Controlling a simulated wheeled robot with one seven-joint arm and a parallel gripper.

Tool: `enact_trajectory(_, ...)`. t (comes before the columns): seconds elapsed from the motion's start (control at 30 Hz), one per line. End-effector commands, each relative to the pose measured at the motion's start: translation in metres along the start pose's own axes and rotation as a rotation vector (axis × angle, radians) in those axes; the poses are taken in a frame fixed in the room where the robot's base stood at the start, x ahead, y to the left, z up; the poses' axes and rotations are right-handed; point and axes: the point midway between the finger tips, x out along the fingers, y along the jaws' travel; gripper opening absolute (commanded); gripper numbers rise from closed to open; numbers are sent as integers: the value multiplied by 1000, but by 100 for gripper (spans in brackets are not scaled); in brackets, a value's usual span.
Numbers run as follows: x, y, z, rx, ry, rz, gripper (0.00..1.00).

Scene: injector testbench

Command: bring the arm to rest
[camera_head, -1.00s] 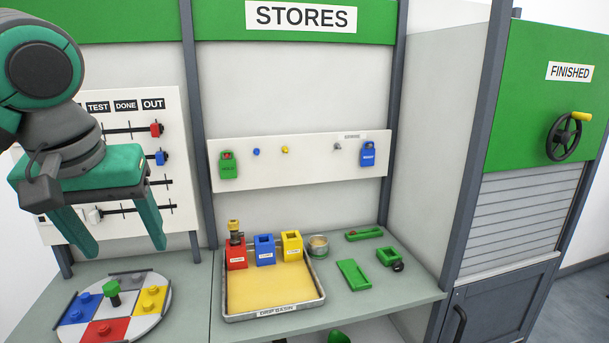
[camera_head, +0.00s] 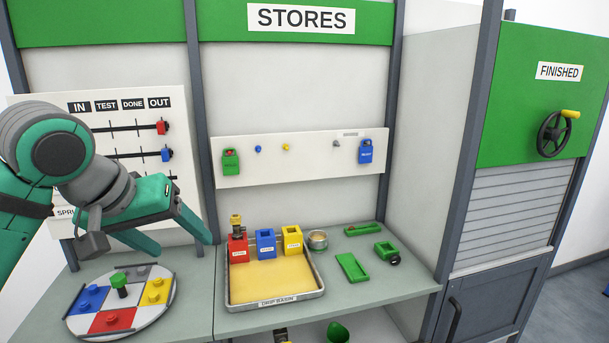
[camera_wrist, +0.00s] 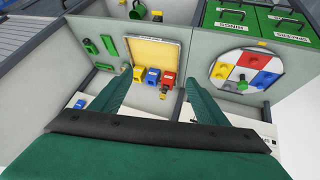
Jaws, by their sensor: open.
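My gripper (camera_head: 182,243) is at the left in the head view, raised above the bench beside the round coloured turntable (camera_head: 122,299). Its two green fingers are spread apart with nothing between them. In the wrist view the open fingers (camera_wrist: 158,92) point toward the bench, with the drip basin (camera_wrist: 144,42) beyond them and the turntable (camera_wrist: 248,69) to the right. The fingers touch nothing that I can see. My arm reaches in from the left edge in the head view and hides part of the slider board (camera_head: 183,105).
The drip basin (camera_head: 232,297) has red, blue and yellow boxes (camera_head: 265,243) along its back, a brass part on the red one. Green parts (camera_head: 352,267) and a small round tin (camera_head: 317,239) lie to the right. A shuttered cabinet (camera_head: 510,215) stands at far right.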

Motion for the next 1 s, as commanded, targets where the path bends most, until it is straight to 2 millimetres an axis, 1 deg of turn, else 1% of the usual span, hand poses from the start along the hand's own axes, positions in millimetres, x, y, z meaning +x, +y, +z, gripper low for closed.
enact_trajectory(0.03,15,6,-1,3,20,49,68)
enact_trajectory(0.2,60,30,-11,1,120,208,68)
enact_trajectory(0.4,107,57,-17,-26,238,375,68)
enact_trajectory(0.57,142,77,-17,-64,332,486,68)
enact_trajectory(0.77,183,96,-9,-133,443,591,68)
enact_trajectory(0.87,203,104,-1,-173,495,630,68)
enact_trajectory(1.0,231,111,15,-234,565,665,68)
